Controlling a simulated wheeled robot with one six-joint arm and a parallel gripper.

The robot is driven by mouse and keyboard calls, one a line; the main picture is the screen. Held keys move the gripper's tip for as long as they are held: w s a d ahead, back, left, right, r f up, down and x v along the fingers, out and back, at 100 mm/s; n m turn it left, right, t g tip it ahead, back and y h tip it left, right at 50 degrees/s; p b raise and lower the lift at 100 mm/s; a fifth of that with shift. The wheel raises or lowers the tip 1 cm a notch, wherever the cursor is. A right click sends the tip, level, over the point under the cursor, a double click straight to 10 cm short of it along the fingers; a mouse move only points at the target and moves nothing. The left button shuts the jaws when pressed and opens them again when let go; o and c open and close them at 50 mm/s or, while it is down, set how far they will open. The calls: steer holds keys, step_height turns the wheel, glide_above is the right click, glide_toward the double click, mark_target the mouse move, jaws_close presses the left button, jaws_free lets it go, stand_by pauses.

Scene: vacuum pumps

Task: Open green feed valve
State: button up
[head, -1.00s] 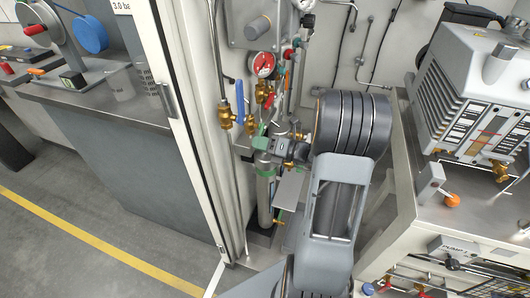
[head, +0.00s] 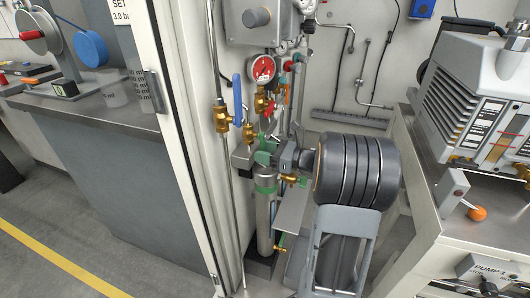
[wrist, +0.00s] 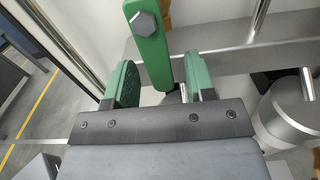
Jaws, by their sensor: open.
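The green feed valve's lever (wrist: 148,40), a flat green bar with a grey hex bolt at its top, stands near-upright in the wrist view. Its lower end lies between the green-padded fingers of my gripper (wrist: 162,62). The fingers are apart, with a gap visible on both sides of the lever, so they do not seem to press on it. In the head view my gripper (head: 266,147) is at the pipework in the corner, below the red gauge. There I cannot clearly separate the lever from the green fingers.
A valve with a blue lever (head: 237,98) stands just left of my gripper in the head view, and a red pressure gauge (head: 263,70) is above. A grey cylinder (head: 263,215) stands below. A white cabinet edge (head: 178,140) is left; a pump bench (head: 440,210) is right.

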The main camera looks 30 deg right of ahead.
steer(key=shift+s+d, duration=0.2)
steer(key=shift+s+d+p, duration=0.35)
steer(key=shift+s+d, duration=0.15)
steer(key=shift+s, duration=0.05)
stand_by(0.3)
steer(key=p+v, duration=0.1)
steer(key=v, duration=0.5)
stand_by(0.3)
stand_by(0.5)
